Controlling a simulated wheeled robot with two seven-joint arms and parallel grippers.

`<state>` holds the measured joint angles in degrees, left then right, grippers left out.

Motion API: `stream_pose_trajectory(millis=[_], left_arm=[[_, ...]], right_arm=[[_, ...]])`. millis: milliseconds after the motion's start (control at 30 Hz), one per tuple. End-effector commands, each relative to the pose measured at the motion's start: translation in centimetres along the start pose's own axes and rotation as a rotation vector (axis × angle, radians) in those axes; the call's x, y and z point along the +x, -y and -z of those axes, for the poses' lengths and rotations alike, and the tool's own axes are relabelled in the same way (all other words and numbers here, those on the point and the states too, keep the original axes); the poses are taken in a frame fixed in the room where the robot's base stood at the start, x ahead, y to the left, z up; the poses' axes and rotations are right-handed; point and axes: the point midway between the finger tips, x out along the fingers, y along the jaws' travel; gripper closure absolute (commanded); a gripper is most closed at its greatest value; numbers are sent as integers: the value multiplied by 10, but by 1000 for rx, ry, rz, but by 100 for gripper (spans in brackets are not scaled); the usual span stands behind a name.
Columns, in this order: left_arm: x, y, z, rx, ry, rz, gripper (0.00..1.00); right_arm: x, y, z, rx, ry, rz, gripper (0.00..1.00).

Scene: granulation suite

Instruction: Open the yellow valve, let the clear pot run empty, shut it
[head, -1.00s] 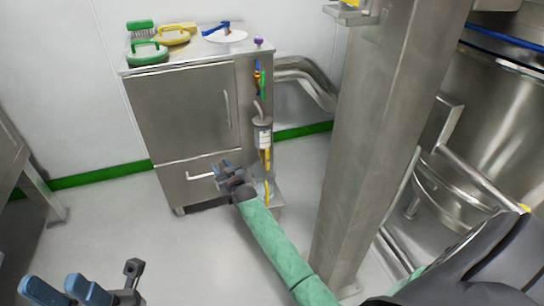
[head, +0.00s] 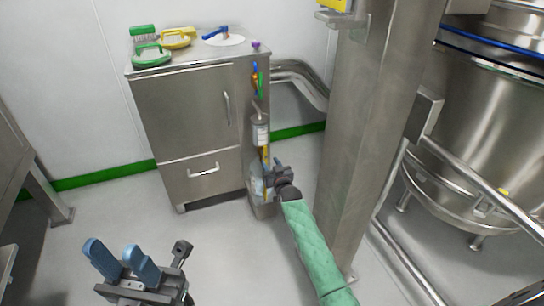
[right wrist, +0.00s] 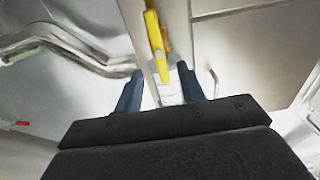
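A steel cabinet (head: 185,110) carries a pot-like cylinder with a white label (head: 261,132) on its right side. A yellow bar (head: 265,154), apparently the valve handle, hangs below it. In the right wrist view the yellow handle (right wrist: 156,45) reaches down toward the gap between my fingers. My right gripper (head: 269,177) is open beside the cabinet's lower right side; no contact with the handle is clear. The liquid level in the pot is too small to tell. My left gripper (head: 112,247) is open and empty at lower left, far from the cabinet.
Green (head: 152,55) and yellow (head: 177,39) brushes and a blue-handled item (head: 216,33) lie on the cabinet top. A steel column (head: 365,130) stands right of my right arm, with a large steel vessel (head: 480,120) beyond. The floor before the cabinet is clear.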

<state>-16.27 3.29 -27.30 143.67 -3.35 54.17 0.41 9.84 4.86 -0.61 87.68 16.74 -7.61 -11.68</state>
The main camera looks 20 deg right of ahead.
Motion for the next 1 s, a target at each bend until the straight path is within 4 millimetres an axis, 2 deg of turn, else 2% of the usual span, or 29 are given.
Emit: stream_pose_trajectory(millis=[300, 500, 900, 933, 1000], left_arm=[[-8, -2, -2, -29, -9, 11, 64], [-10, -3, -2, -38, -11, 13, 64], [-10, -4, -2, -41, -11, 15, 64], [-10, -4, -2, -41, -11, 15, 64], [-10, -4, -2, -42, -11, 15, 64]], right_arm=[[43, 0, -2, 0, 0, 0, 61], [61, 0, -1, -1, 0, 0, 61], [67, 0, -1, 0, 1, 0, 61], [67, 0, -1, 0, 1, 0, 63], [67, 0, -1, 0, 1, 0, 77]])
